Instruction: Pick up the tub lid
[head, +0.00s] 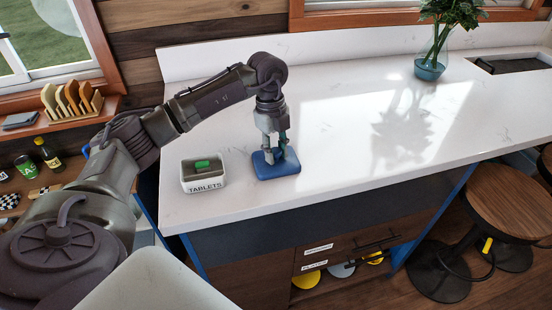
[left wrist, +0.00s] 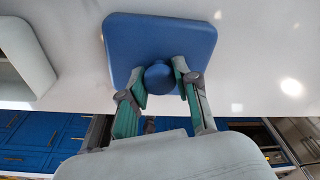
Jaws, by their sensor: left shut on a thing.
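The tub lid (head: 286,169) is a blue, rounded-square plate with a round knob on top. It is at the front left of the white counter, and its blue plate fills the upper middle of the left wrist view (left wrist: 160,32). My left gripper (head: 277,154) points down over the lid with its fingers at the knob. In the left wrist view, the green-padded fingertips (left wrist: 160,82) are on both sides of the knob. I cannot tell whether the lid rests on the counter or is slightly raised. My right gripper is not in view.
A white tub (head: 204,185) labelled TABLETS, holding a green item (head: 202,164), stands left of the lid. A plant in a blue-green vase (head: 430,69) stands at the back right. The counter's middle is clear. Its front edge is close to the lid.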

